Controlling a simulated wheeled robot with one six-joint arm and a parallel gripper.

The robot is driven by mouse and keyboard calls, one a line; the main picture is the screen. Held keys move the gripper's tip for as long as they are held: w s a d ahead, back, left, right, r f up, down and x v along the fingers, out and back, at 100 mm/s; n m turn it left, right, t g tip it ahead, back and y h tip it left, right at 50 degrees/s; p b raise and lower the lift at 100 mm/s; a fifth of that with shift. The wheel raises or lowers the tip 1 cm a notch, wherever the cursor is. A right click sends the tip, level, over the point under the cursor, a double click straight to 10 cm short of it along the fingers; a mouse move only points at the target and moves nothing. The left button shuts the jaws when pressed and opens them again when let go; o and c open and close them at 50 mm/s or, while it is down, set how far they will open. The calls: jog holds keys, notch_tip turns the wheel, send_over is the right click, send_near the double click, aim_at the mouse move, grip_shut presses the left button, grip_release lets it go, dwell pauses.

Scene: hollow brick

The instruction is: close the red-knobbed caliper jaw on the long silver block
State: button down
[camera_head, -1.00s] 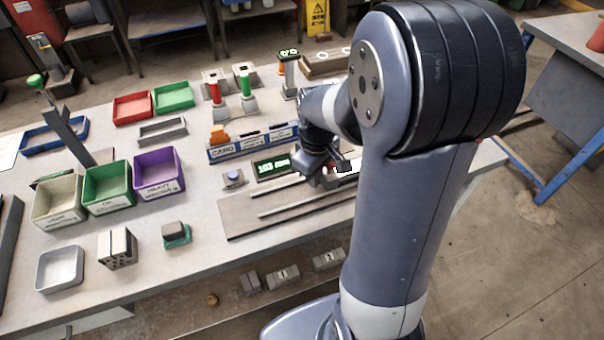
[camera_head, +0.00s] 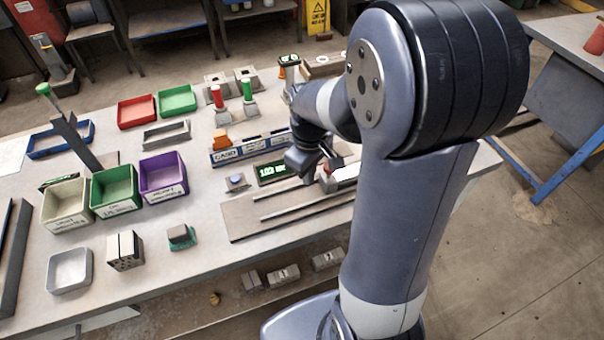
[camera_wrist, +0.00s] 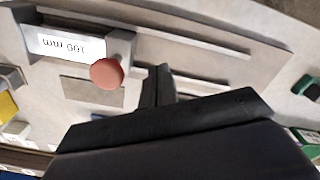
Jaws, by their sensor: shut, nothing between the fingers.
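I cannot tell whether jaw and block touch. In the head view the knob (camera_head: 326,169) shows small beside my gripper, and my arm hides most of the block. My gripper (camera_wrist: 158,86) is shut and empty, just to the right of the knob in the wrist view, apart from it in the picture.
The caliper board (camera_head: 238,222) has long rails along it. A green display (camera_head: 272,172) and a blue button (camera_head: 236,181) stand behind it. A card rack (camera_head: 226,157) is farther back. Bins, including a purple one (camera_head: 163,176), are on the left.

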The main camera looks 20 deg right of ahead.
notch_tip(320, 180, up, 4)
jog(key=p, duration=0.3)
jog(key=shift+r, duration=0.2)
jog(key=shift+f, duration=0.1)
notch_tip(320, 180, down, 8)
jog(key=b, duration=0.6)
jog(key=shift+b, duration=0.35)
jog(key=shift+r, duration=0.2)
